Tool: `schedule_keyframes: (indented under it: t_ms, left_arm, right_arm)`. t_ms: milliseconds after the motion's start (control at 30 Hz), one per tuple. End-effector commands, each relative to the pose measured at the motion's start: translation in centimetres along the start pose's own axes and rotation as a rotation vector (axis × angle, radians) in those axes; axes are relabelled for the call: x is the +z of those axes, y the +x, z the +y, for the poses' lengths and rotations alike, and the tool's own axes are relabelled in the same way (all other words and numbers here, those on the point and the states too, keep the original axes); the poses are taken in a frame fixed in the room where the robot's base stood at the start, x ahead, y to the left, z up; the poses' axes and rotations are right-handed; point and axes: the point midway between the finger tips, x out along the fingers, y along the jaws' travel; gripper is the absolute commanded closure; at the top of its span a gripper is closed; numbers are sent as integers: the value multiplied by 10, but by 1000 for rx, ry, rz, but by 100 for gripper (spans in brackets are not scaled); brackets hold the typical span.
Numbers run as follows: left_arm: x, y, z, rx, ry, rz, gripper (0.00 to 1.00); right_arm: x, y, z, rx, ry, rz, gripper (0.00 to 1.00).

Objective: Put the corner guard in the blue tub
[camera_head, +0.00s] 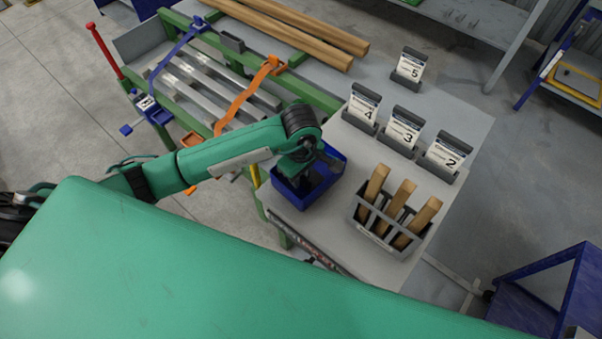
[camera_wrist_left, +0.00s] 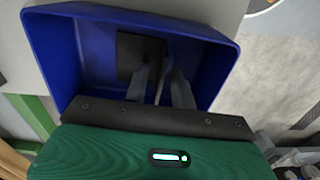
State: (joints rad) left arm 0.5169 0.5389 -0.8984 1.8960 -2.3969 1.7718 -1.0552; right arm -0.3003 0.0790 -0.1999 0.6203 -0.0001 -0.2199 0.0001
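The blue tub (camera_head: 325,178) stands on the grey table top; it also fills the upper part of the left wrist view (camera_wrist_left: 62,50). My left gripper (camera_head: 298,172) reaches down into the tub. In the left wrist view its two grey fingers (camera_wrist_left: 159,78) are inside the rim, with a gap between their tips. A dark, flat, squarish piece (camera_wrist_left: 135,48), which looks like the corner guard, lies in the tub just beyond the fingertips. It appears apart from them, though its lower part is hidden. My right gripper is in neither view.
A grey rack (camera_head: 372,232) with three wooden blocks stands right of the tub. Numbered card holders (camera_head: 403,133) stand behind it. Left of the tub are metal bars (camera_head: 215,88) with a blue strap (camera_head: 178,50) and an orange strap (camera_head: 243,98). Another dark piece (camera_head: 231,42) sits near the bars.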

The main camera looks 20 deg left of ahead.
Motion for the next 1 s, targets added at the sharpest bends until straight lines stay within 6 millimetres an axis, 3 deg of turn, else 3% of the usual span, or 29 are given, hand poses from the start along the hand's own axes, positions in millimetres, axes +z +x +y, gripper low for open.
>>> schedule_keyframes:
  t_ms: [133,233,700,1000]
  left_arm:
    - [0,-5,0,0,0,-1,74]
    - [0,-14,2,6,2,1,74]
    - [0,-101,1,4,1,2,74]
    - [0,-122,0,1,0,0,74]
  right_arm:
    - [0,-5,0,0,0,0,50]
    - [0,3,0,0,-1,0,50]
    - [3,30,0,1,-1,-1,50]
    - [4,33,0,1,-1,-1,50]
